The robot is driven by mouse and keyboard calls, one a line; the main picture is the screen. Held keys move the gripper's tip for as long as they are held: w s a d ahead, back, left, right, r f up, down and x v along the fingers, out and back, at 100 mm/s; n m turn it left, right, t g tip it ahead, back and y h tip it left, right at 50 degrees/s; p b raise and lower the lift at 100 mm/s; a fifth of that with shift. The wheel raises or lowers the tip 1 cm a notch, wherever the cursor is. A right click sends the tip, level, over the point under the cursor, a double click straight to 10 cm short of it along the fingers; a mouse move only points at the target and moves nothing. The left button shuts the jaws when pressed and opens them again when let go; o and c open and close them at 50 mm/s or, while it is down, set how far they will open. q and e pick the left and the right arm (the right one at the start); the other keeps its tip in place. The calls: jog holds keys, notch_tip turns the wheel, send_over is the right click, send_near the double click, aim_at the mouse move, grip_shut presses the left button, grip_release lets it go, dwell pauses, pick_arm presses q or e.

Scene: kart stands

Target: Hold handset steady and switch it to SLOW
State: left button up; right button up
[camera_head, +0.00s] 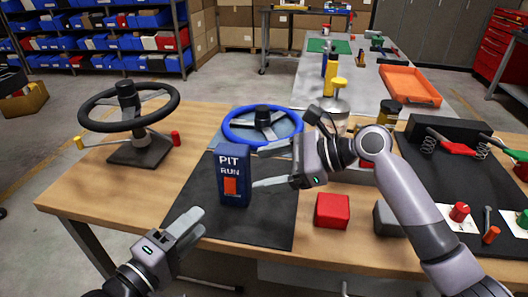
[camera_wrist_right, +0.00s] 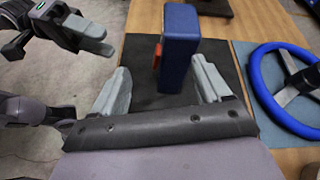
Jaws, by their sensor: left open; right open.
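The handset (camera_head: 220,195) is a blue box standing upright on a black mat. Its front reads PIT and RUN, with an orange switch (camera_head: 230,186) under RUN; I see no SLOW label. My right gripper (camera_head: 260,168) is open just right of the handset. In the right wrist view, the handset (camera_wrist_right: 180,45) stands beyond and partly between the right fingers, its orange switch (camera_wrist_right: 157,56) facing left. My left gripper (camera_head: 194,230) is open and empty, in front of and below the handset near the table's front edge. It also shows in the right wrist view (camera_wrist_right: 105,38).
A blue steering wheel (camera_head: 233,137) lies behind the handset. A black steering wheel (camera_head: 90,117) on a stand is at left. A red block (camera_head: 332,211) and a grey block (camera_head: 386,219) sit right of the mat (camera_head: 265,222). Bare tabletop lies left of the mat.

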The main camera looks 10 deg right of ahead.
aim_at(233, 160)
jog(key=shift+w+a+r+m, duration=0.1)
jog(key=shift+w+r+m, duration=0.2)
jog(key=shift+w+m, duration=0.3)
jog(key=shift+w+a+r+m, duration=0.1)
jog(key=shift+w+r+m, duration=0.15)
jog(key=shift+w+m, duration=0.35)
jog(key=shift+w+a+r+y, duration=0.15)
jog(key=shift+w+a+y, duration=0.15)
jog(key=shift+a, duration=0.1)
jog(key=shift+x, duration=3.35)
